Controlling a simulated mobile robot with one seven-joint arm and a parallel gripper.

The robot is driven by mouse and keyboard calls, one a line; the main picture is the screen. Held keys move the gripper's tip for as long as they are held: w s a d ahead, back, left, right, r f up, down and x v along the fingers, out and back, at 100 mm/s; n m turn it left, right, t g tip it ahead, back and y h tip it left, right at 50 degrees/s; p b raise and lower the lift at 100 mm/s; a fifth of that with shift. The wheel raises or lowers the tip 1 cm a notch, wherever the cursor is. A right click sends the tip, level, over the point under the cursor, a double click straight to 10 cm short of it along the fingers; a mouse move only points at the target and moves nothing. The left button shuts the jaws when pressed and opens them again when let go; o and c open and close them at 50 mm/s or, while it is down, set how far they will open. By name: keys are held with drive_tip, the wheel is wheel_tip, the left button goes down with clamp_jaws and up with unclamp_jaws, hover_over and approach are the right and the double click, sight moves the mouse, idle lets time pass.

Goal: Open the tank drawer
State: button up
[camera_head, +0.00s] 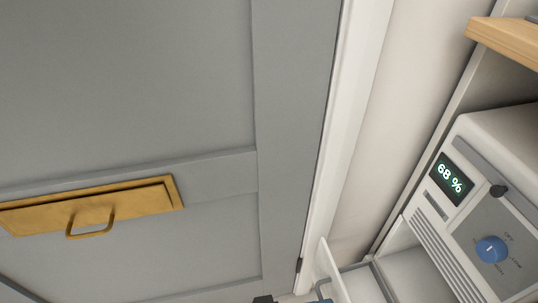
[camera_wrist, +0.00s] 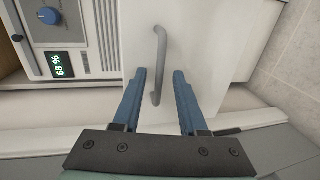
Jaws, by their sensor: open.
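The tank drawer is a white drawer of the dehumidifier (camera_head: 495,190). Its plain white front (camera_wrist: 205,45) fills the middle of the wrist view, and a grey bar handle (camera_wrist: 161,45) is fixed to it. In the head view the drawer front (camera_head: 323,262) stands out from the machine body, with a gap behind it. My gripper (camera_wrist: 159,72) is open, its blue fingers on either side of the handle's near end. I cannot tell whether either finger touches it. In the head view only a bit of my gripper shows at the bottom edge.
The machine has a blue knob (camera_head: 491,249) and a display reading 68 % (camera_head: 452,179). A wooden shelf (camera_head: 508,40) is above it. A grey door (camera_head: 125,85) with a brass plate and pull (camera_head: 92,215) stands on the left. Tiled wall (camera_wrist: 285,70) shows in the wrist view.

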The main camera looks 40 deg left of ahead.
drive_tip(key=p+v, duration=0.4)
drive_tip(key=v, duration=0.9)
